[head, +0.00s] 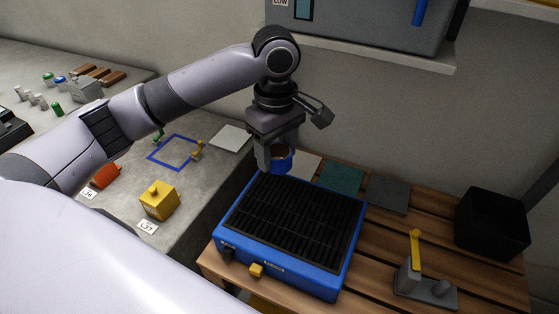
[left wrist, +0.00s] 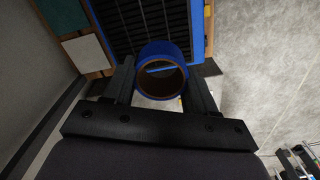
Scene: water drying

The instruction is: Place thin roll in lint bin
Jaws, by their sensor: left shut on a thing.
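My left gripper (head: 279,160) is shut on a blue roll (head: 283,162) with a brown inner core. It holds the roll above the back edge of a blue-framed unit with a black slatted top (head: 292,222). In the left wrist view the roll (left wrist: 162,66) sits between the two fingers, its round opening facing the camera. An open black bin (head: 492,222) stands at the right end of the wooden table, apart from the roll; I cannot tell for sure that it is the lint bin. My right gripper is not in view.
The slatted wooden table (head: 385,235) carries a teal pad (head: 342,178), a dark grey pad (head: 388,194) and a grey fixture with a yellow lever (head: 416,250). A grey counter at left holds a yellow block (head: 158,200) and a blue square outline (head: 173,152). A shelf (head: 370,52) overhangs behind.

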